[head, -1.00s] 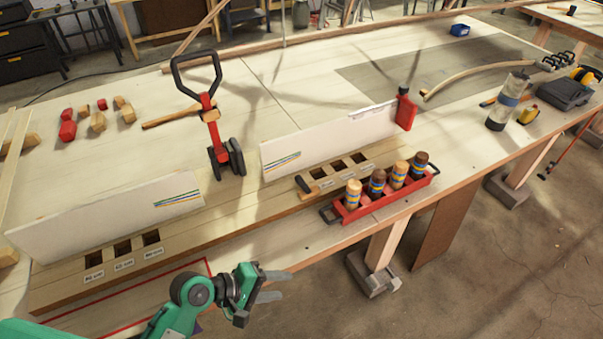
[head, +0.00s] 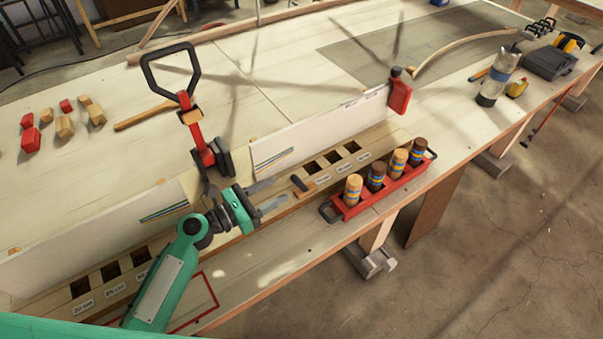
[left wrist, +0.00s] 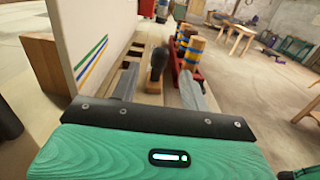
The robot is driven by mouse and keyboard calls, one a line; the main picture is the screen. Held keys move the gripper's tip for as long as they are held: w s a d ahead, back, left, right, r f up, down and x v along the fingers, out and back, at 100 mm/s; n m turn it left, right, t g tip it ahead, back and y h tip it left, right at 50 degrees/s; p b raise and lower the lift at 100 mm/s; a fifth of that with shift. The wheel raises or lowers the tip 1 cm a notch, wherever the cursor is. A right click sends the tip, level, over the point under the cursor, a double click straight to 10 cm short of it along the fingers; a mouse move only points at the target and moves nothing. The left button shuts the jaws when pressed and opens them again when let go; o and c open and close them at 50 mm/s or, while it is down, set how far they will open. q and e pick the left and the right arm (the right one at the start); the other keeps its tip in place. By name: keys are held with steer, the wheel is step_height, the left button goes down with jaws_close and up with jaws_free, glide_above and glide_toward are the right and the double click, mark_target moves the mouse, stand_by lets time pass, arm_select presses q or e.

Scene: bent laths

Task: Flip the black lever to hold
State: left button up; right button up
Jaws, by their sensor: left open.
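The black lever (head: 299,183) is a short dark handle by a small wooden piece, at the left end of a row of square holes in the wooden rail (head: 270,218). In the left wrist view the black lever (left wrist: 158,64) stands ahead of me, between the two fingers in the picture. My left gripper (head: 272,195) is open and empty, with its fingertips just left of the lever and apart from it. The same gripper (left wrist: 158,92) shows in the left wrist view. Labels by the holes are too small to read. My right gripper is not in view.
A red tray (head: 350,212) with several striped pegs stands just right of the lever. A white panel (head: 320,132) rises behind the holes. A red post with a black loop handle (head: 147,72) stands behind my left gripper. The table's near edge is close.

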mark_target(300, 184)
arm_select(q)
steer(key=x, duration=0.8)
steer(key=shift+w+d, duration=0.35)
steer(key=shift+d, duration=0.1)
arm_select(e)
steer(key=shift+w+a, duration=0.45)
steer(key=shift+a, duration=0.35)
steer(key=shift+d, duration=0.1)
arm_select(q)
steer(key=shift+c, duration=0.8)
jaws_close()
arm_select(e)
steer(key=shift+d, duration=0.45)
